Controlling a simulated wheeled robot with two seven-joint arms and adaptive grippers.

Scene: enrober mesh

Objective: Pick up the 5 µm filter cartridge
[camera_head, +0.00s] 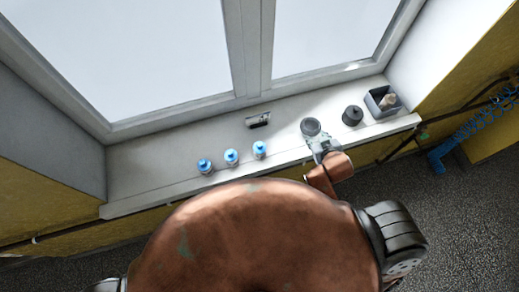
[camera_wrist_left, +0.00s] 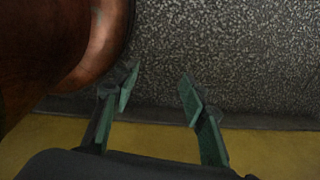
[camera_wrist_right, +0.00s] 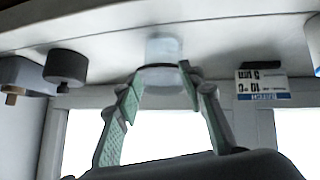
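A translucent pale cylinder with a dark ring (camera_wrist_right: 163,52) stands on the window sill; in the head view it is a round grey shape (camera_head: 310,126). No mark on it is readable, so I cannot tell whether it is the 5 µm cartridge. My right gripper (camera_wrist_right: 161,80) is open, its fingers on either side of the cylinder; contact is not clear. It also shows in the head view (camera_head: 318,140). A small block with a white and blue label reading "5 µm" and "10" (camera_wrist_right: 262,88) lies beside it. My left gripper (camera_wrist_left: 157,88) is open and empty above the dark floor.
Three blue-capped bottles (camera_head: 231,157) stand along the sill's front edge. A black cylinder (camera_head: 352,115) and a grey bin (camera_head: 372,107) holding a brownish object are to the right. The window is behind. The sill's left end is clear.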

